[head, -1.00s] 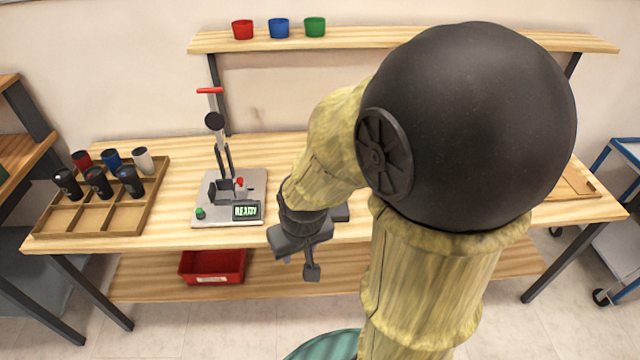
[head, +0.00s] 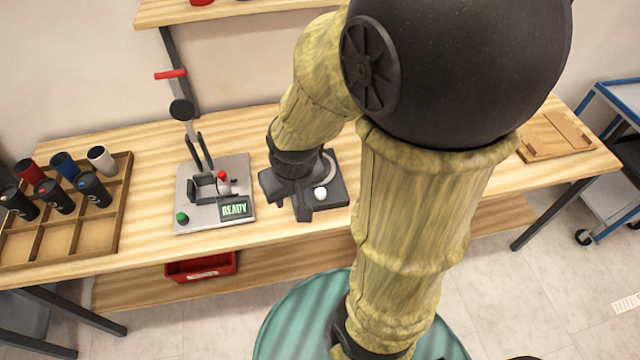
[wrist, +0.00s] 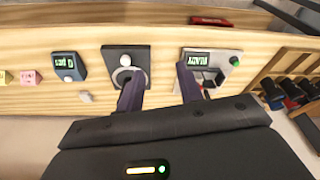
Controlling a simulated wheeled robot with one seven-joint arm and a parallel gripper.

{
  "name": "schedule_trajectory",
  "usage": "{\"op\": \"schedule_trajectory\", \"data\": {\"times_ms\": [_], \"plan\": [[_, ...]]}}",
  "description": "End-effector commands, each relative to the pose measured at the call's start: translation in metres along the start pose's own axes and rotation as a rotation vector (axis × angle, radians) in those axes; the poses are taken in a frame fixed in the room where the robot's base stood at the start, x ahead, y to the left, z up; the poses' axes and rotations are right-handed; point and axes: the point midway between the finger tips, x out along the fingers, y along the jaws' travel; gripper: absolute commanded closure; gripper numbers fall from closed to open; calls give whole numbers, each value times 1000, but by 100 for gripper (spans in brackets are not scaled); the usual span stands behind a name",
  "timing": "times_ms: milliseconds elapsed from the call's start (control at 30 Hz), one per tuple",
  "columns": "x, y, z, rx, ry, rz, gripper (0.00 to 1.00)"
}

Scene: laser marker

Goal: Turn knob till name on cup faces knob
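A dark plate (head: 335,199) with a white round knob (head: 320,193) lies on the bench, right of the laser marker. Behind the knob a pale curved ring (head: 329,166) shows partly, the rest hidden by my arm. The wrist view shows the plate (wrist: 140,52), the knob (wrist: 126,62) and the ring (wrist: 117,77) upside down. I cannot make out a cup or a name on the plate. My gripper (head: 290,198) is above the plate's left part, beside the knob. In the wrist view my gripper (wrist: 159,84) has its fingers apart with nothing between them.
The laser marker (head: 238,170) has a red-handled lever and a READY display (head: 234,209). A wooden tray (head: 122,200) of several cups stands at the left. A small blue display box (wrist: 68,66) shows in the wrist view. A wooden board (head: 552,138) lies far right.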

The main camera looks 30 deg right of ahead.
Motion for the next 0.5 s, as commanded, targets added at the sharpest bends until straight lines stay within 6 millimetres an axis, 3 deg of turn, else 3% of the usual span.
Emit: {"op": "schedule_trajectory", "data": {"times_ms": [67, 167, 267, 367, 500], "plan": [[0, 0, 0, 0, 0, 0, 64], [0, 0, 0, 0, -1, 0, 50], [4, 5, -8, -6, -10, 3, 48], [13, 16, -24, -27, -36, 9, 48], [34, 49, -59, -75, -102, 9, 48]]}}
